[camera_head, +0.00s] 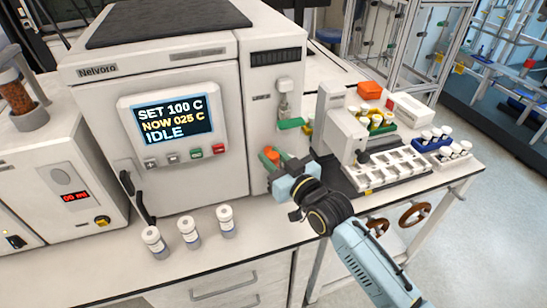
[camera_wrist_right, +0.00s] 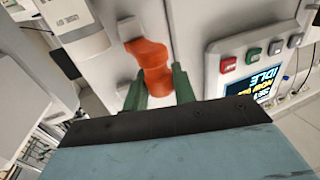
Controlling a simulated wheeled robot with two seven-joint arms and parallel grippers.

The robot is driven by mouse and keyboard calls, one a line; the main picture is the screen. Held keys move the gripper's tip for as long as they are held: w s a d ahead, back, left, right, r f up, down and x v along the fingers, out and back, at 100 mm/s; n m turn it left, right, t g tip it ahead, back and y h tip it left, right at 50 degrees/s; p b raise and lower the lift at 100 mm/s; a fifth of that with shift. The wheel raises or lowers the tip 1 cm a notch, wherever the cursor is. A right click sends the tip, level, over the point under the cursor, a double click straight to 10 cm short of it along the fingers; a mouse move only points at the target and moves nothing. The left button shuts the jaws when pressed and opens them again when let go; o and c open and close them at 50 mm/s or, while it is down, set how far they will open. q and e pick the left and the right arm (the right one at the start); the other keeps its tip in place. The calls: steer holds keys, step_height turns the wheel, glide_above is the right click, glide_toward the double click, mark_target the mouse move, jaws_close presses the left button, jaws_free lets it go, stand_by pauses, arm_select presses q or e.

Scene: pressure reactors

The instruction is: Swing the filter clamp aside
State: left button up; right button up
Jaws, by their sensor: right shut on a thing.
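The orange handle (camera_head: 270,154), which looks like part of the filter clamp, is on the right front of the white Nelvoro reactor, low beside its door. My right gripper (camera_head: 277,167) reaches it from the front right. In the right wrist view the orange handle (camera_wrist_right: 152,66) stands between the two green fingers of my right gripper (camera_wrist_right: 158,88), which is shut on it. The rest of the clamp is hidden or too small to make out. My left gripper is not in view.
The reactor's display (camera_head: 172,120) reads IDLE, 025 C. Three white-capped vials (camera_head: 189,232) stand on the bench in front. A white tray station (camera_head: 388,168) and vial racks stand to the right.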

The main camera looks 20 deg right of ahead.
jaws_close()
steer(key=shift+a+r+m+h+p, duration=0.15)
steer(key=shift+m+h+p, duration=0.15)
steer(key=shift+h+p, duration=0.2)
steer(key=shift+w+a+m+h+p, duration=0.1)
steer(key=shift+a+m+h+p, duration=0.05)
steer(key=shift+m+h+p, duration=0.2)
steer(key=o, duration=0.9)
jaws_free()
steer(key=shift+f, duration=0.2)
steer(key=v, duration=0.6)
steer(key=b+v, duration=0.1)
steer(key=v, duration=0.6)
steer(key=shift+s+f, duration=0.15)
steer(key=shift+s, duration=0.05)
